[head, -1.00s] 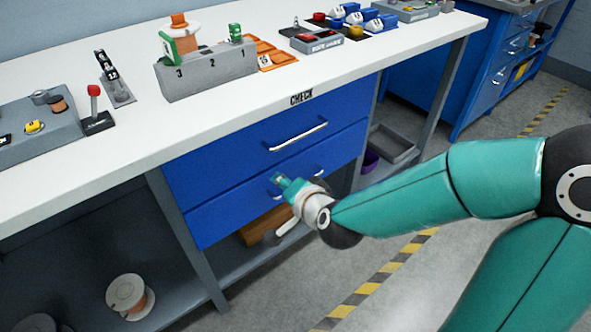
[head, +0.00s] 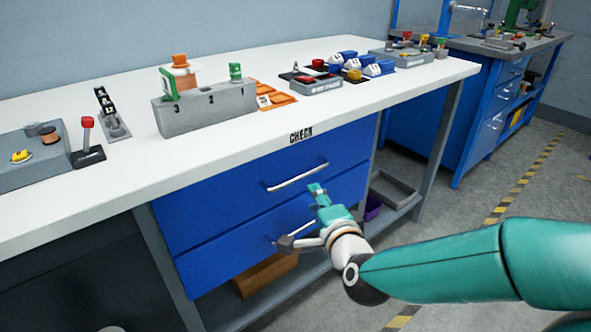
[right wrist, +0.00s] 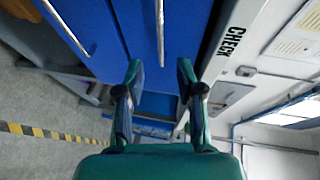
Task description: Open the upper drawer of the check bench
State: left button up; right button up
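The check bench has a blue upper drawer (head: 245,180) with a silver bar handle (head: 298,177). The drawer is shut, its front flush with the bench. My right gripper (head: 301,216) is open and empty in front of the drawers, one finger near the right end of the upper handle and the other lower, by the lower drawer. In the right wrist view the two fingers (right wrist: 161,78) stand apart. The upper handle (right wrist: 160,18) lies ahead, in line with the gap between them and not touching. My left gripper is not in view.
The lower drawer (head: 225,250) is also shut, its handle partly hidden by my gripper. The white bench top (head: 250,140) overhangs the drawers and carries a grey numbered block (head: 205,110). A brown box (head: 265,273) lies on the shelf below. Open floor lies at the right.

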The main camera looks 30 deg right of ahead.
aim_at(301, 176)
jog(key=p+x, duration=0.4)
jog(key=x, duration=0.8)
jog(key=shift+w+a+p, duration=0.1)
jog(key=shift+p, duration=0.3)
jog(key=shift+c, duration=0.3)
grip_shut()
jog(key=shift+f, duration=0.1)
